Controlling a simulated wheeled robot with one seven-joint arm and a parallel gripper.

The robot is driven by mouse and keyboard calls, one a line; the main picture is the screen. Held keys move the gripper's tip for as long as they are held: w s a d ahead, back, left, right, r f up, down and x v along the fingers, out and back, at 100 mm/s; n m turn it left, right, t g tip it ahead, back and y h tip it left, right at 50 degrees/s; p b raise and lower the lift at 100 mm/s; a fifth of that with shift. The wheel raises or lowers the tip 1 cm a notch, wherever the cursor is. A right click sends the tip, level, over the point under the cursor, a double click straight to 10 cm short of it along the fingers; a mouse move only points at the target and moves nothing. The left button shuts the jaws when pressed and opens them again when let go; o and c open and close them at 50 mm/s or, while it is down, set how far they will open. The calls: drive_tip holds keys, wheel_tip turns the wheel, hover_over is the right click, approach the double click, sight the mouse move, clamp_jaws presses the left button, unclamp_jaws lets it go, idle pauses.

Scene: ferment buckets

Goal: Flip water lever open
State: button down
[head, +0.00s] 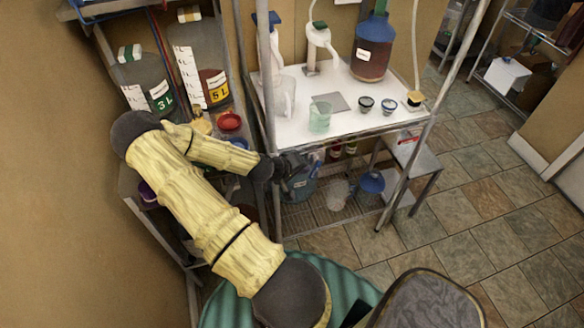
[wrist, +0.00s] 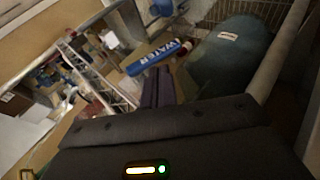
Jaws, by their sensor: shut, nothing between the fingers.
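A blue bar with white lettering "WATER" (wrist: 158,57), the water lever, lies tilted across the upper middle of the wrist view. My gripper (wrist: 158,72) is shut and empty, its two dark fingers together just below the lever in that picture. I cannot tell whether the fingertips touch the lever. In the head view my gripper (head: 296,168) is at the left front of the white bench, beside the metal post and below the bench top. The lever cannot be made out there, and whether it stands open or closed is unclear.
A dark teal container (wrist: 230,55) with a white label is close on the right in the wrist view. The white bench (head: 345,118) holds a beaker (head: 319,117) and a large blue-topped bottle (head: 372,45). A metal stool (head: 411,158) stands right; the tiled floor beyond is free.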

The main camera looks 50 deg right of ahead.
drive_tip(key=w+a+f+v, duration=0.1)
drive_tip(key=v, duration=1.2)
drive_tip(key=shift+w, duration=0.35)
drive_tip(key=shift+f, duration=0.2)
